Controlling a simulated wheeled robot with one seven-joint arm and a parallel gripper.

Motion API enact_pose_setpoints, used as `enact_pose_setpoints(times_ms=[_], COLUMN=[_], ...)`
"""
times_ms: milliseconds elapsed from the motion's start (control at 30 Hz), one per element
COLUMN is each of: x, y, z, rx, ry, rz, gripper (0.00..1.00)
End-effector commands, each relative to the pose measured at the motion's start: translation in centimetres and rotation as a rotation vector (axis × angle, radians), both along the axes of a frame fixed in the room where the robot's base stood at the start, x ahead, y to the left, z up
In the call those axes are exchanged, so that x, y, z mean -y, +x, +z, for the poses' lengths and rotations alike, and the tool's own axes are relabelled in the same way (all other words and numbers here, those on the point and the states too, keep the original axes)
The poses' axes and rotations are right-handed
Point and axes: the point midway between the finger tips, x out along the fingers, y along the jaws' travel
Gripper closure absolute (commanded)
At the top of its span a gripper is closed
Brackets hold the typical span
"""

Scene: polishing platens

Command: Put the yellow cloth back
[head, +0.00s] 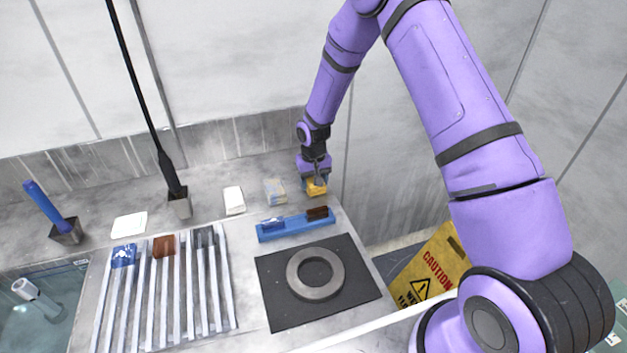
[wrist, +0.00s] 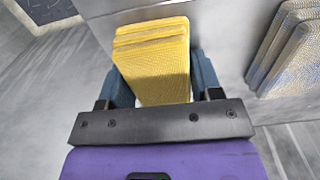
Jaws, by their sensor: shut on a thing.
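The yellow cloth (head: 316,188) is a folded, textured stack at the back right of the worktop. In the wrist view the yellow cloth (wrist: 155,60) lies between the two blue fingers of my gripper (wrist: 163,85). My gripper (head: 315,178) points down at the worktop and is shut on the cloth. The cloth is at or very near the worktop surface; I cannot tell whether it touches. The fingers and wrist hide part of it in the head view.
A blue-grey patterned cloth stack (head: 275,191) lies just left of the yellow one. A white stack (head: 233,200) is further left. A blue tray (head: 296,226) with small blocks, a dark mat (head: 275,300) with a metal ring (head: 315,273), and a slatted rack (head: 140,300) lie in front.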

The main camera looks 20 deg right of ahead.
Motion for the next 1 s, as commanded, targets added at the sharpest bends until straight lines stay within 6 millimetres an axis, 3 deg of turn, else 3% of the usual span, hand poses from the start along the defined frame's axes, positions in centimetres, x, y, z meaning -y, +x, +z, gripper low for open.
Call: enact_pose_setpoints(times_ms=[33,100,133,533,1000], x=[0.0,0.0,0.0,0.0,0.0], y=[0.0,0.0,0.0,0.0,0.0], z=[0.0,0.0,0.0,1.0,9.6], rx=[0.000,0.000,0.000,0.001,0.002], ry=[0.000,0.000,0.000,0.000,0.000], rz=[0.000,0.000,0.000,0.000,0.001], gripper=[0.34,0.18,0.16,0.16,0.16])
